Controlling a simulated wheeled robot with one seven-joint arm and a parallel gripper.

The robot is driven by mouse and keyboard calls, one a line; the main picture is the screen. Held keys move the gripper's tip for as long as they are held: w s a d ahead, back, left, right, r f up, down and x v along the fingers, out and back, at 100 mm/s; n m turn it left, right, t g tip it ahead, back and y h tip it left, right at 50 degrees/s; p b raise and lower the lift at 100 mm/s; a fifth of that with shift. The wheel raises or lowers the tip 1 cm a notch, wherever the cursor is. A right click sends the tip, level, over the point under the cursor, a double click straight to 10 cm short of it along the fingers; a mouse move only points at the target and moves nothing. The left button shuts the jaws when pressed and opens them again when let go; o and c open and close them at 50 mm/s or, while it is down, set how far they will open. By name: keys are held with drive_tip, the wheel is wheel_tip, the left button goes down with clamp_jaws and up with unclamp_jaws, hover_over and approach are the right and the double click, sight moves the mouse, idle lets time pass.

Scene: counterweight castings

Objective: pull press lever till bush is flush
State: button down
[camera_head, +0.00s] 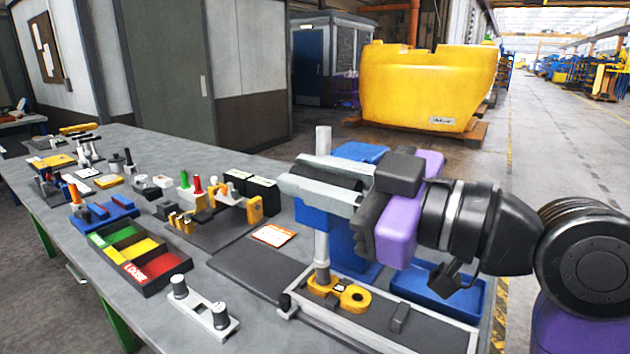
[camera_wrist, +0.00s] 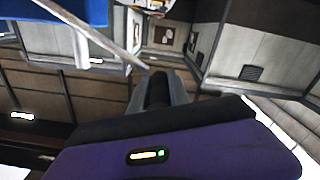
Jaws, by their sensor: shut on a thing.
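The press has a blue body (camera_head: 341,238) and an upright grey ram (camera_head: 321,246), largely hidden behind my gripper. Below the ram, a yellow part (camera_head: 323,286) sits on the press base; the bush is too small to tell, as is how far in it sits. My gripper (camera_head: 308,178) is level across the front of the press at the ram's upper part. In the wrist view, its fingers (camera_wrist: 160,92) are closed around a dark grip, and a thin grey bar (camera_wrist: 105,42) runs up left from there; this looks like the press lever.
A yellow ring part (camera_head: 355,298) lies beside the ram's foot in a framed tray (camera_head: 375,331). A blue bin (camera_head: 436,299) stands at right. To the left are a green-yellow-red tray (camera_head: 131,251), a grey block with two knobs (camera_head: 203,308) and other fixtures. The dark mat (camera_head: 258,270) is clear.

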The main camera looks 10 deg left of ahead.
drive_tip(key=shift+s+a+f, duration=0.15)
drive_tip(key=shift+f, duration=0.5)
drive_tip(key=c, duration=1.3)
unclamp_jaws()
drive_tip(key=shift+o, duration=0.2)
drive_tip(key=shift+d, duration=0.3)
drive_tip(key=v, duration=0.4)
drive_tip(key=b+v, duration=0.1)
drive_tip(key=v, duration=0.1)
drive_tip(key=shift+d+r, duration=0.1)
drive_tip(key=shift+r, duration=0.2)
drive_tip(key=shift+s+d+r, duration=0.15)
drive_tip(key=shift+s+d, duration=0.3)
drive_tip(key=shift+d, duration=0.1)
